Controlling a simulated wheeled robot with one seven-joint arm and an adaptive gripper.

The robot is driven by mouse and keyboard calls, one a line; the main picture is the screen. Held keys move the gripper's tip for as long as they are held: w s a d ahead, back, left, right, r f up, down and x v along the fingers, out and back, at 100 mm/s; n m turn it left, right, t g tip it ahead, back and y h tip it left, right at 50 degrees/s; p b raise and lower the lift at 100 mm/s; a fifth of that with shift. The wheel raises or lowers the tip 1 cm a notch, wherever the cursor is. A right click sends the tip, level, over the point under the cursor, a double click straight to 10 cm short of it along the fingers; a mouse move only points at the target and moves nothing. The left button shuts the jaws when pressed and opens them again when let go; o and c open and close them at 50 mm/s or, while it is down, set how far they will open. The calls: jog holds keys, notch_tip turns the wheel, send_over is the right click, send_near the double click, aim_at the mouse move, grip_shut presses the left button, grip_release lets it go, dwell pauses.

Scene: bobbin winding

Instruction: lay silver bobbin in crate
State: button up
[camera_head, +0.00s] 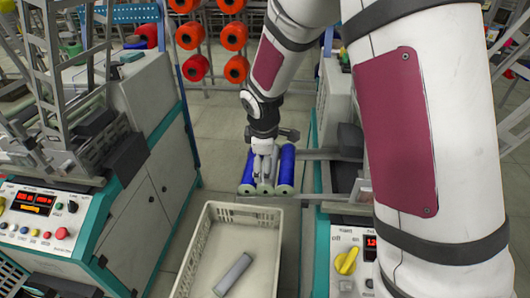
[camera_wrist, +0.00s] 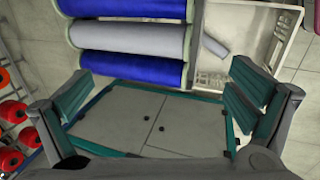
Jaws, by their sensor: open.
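In the wrist view a silver bobbin (camera_wrist: 130,40) lies between two blue bobbins, side by side with them. My gripper (camera_wrist: 165,95) is open, its two fingers wide apart and nothing between them. In the head view my gripper (camera_head: 264,172) points down over the row of bobbins and hides most of the middle one. Whether it touches the bobbin I cannot tell. The pale crate (camera_head: 208,222) stands in front of the row, with one silver bobbin (camera_head: 233,274) lying in it. The crate (camera_wrist: 284,20) and that bobbin (camera_wrist: 215,46) also show in the wrist view.
The blue bobbins (camera_head: 286,168) flank the middle one closely. Machines with control panels stand left (camera_head: 40,205) and right (camera_head: 345,258) of the crate. Red-orange bobbins (camera_head: 234,36) hang on a rack behind. Much of the crate's floor is bare.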

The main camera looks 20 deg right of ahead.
aim_at(263, 189)
jog(key=b+x, duration=0.1)
jog(key=x, duration=0.8)
jog(key=shift+f, duration=0.25)
jog(key=shift+c, duration=0.6)
